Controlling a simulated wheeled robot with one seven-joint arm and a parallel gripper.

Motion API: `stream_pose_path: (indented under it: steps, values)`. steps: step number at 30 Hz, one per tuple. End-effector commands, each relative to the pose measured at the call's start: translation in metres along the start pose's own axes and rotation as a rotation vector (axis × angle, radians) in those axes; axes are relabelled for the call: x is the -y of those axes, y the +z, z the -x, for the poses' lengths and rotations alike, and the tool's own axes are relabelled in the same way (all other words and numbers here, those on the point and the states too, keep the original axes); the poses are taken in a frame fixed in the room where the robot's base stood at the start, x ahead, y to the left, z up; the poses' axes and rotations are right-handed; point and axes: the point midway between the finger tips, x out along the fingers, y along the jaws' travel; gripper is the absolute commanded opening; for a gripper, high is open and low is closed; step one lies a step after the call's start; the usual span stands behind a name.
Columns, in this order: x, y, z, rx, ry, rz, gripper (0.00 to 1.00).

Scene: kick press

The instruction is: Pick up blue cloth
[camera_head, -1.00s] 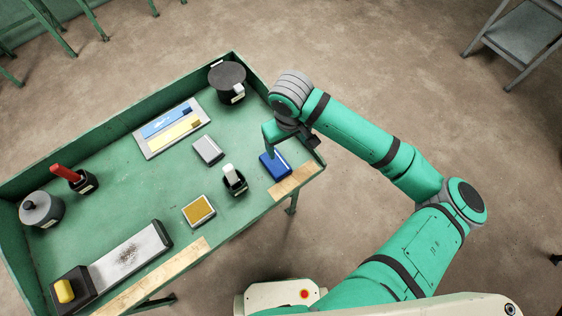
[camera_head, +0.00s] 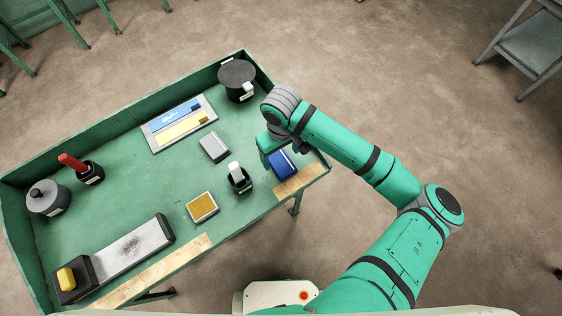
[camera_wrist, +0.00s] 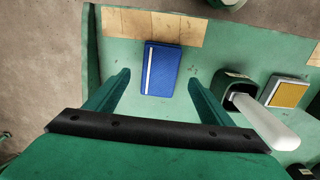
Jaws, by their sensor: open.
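The blue cloth (camera_head: 283,165) is a folded blue block with a white stripe. It lies on the green table near its right front corner, beside a wooden edge strip. In the wrist view the cloth (camera_wrist: 161,69) lies ahead of and between my two green fingers. My gripper (camera_wrist: 159,80) is open and empty, with clear green surface on both sides of the cloth. In the head view my gripper (camera_head: 268,153) is just left of the cloth, partly hidden by my wrist. I cannot tell its exact height above the table.
A black holder with a white handle (camera_head: 239,178) stands left of the cloth, close to my right finger in the wrist view. A yellow-topped pad (camera_head: 202,206) and a grey block (camera_head: 214,148) lie further left. A raised wall (camera_head: 130,121) runs along the table's back.

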Motion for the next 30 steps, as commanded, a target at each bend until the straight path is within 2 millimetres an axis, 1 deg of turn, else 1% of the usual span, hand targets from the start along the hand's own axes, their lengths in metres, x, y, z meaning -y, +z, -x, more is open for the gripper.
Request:
stream_pose_path:
  steps: [1,6,9,14,15,20,21,30]
  values:
    - [0.000,0.000,-0.007,0.003,-0.001,-0.001,0.75]
    - [-0.001,-0.002,-0.031,0.003,-0.001,-0.002,0.75]
    - [-0.001,-0.002,-0.037,0.001,0.000,-0.002,0.75]
    - [-0.001,-0.002,-0.038,0.001,0.000,-0.001,0.75]
    - [-0.001,-0.002,-0.037,0.001,0.000,-0.001,0.73]
    - [-0.001,-0.002,-0.037,0.001,0.000,-0.001,0.34]
    - [-0.001,-0.002,-0.037,0.001,0.000,-0.001,0.30]
    - [-0.001,-0.002,-0.034,0.000,0.000,-0.001,0.30]
